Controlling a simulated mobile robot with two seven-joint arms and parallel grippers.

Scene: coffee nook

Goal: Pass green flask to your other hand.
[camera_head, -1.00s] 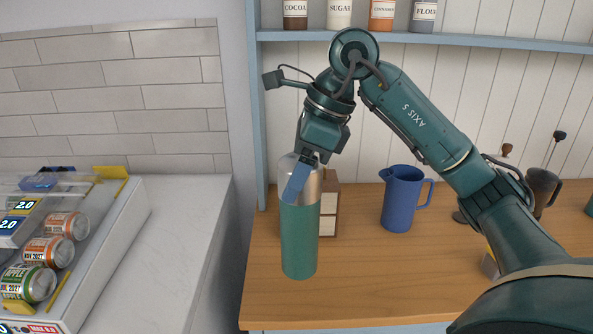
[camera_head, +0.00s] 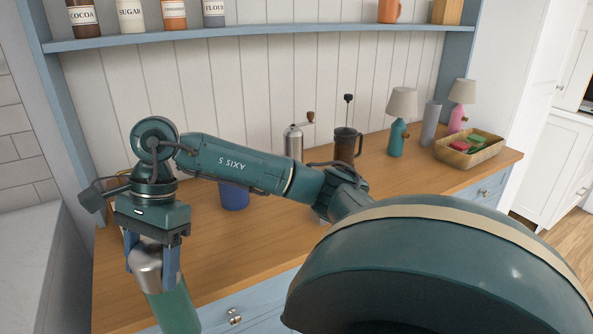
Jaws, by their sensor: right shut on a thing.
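The green flask (camera_head: 172,309) has a green body and a silver top (camera_head: 147,266). It shows at the lower left of the head view, and its lower end is cut off by the frame's bottom edge. My right gripper (camera_head: 152,266) is shut on the flask's silver top, one blue finger on each side. The flask is a little tilted and appears in front of the counter's front edge. My left gripper is not in view.
A wooden counter (camera_head: 270,215) runs across the view. A blue pitcher (camera_head: 234,196) stands partly hidden behind my right arm. A grinder (camera_head: 293,144), a dark French press (camera_head: 346,147), lamps (camera_head: 401,103) and a basket (camera_head: 463,153) stand farther right.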

